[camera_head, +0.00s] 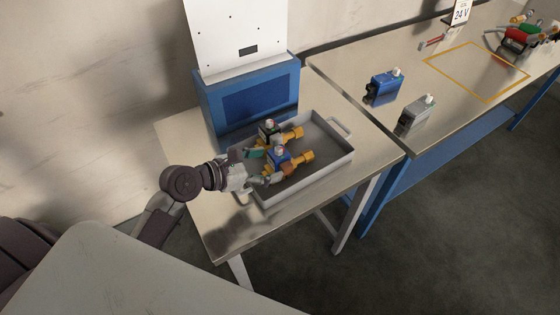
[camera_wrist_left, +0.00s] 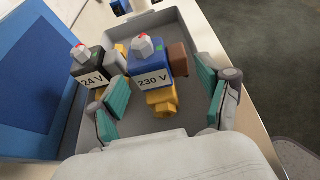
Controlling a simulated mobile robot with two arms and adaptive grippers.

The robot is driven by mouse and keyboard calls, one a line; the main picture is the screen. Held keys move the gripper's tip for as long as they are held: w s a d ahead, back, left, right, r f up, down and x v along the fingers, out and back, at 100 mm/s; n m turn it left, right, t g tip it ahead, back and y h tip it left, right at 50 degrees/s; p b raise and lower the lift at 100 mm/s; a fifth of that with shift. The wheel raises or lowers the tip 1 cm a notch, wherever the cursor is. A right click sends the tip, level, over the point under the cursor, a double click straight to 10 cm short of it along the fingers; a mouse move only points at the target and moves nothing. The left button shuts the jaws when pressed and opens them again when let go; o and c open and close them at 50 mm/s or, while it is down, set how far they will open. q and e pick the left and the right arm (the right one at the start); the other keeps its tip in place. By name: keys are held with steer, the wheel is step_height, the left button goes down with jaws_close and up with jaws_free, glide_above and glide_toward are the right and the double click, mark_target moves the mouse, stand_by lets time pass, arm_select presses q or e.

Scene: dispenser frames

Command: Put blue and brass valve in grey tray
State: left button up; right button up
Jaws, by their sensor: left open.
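The blue and brass valve (camera_head: 279,159) sits in the grey tray (camera_head: 312,178) and carries a 230 V label in the left wrist view (camera_wrist_left: 151,62). It has a white and red cap and a brown part on one side. My left gripper (camera_head: 264,168) is open at the valve's near end. In the left wrist view its teal-padded fingers (camera_wrist_left: 162,95) stand on either side of the valve, with gaps visible. A black and brass valve (camera_head: 268,132), labelled 24 V in the left wrist view (camera_wrist_left: 88,67), sits beside it in the tray. My right gripper is not in view.
A blue dispenser with a white panel (camera_head: 248,95) stands right behind the tray. On the bench to the right are a blue box (camera_head: 383,86), a grey box (camera_head: 415,115), a yellow outlined area (camera_head: 476,72) and several parts (camera_head: 520,40). The tray's right side is clear.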

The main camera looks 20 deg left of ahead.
arm_select(q)
steer(key=v, duration=0.5)
steer(key=shift+s, duration=0.1)
steer(key=shift+s+a+r+b, duration=0.3)
steer(key=shift+s+a+r, duration=0.1)
steer(key=shift+s, duration=0.1)
steer(key=shift+f, duration=0.1)
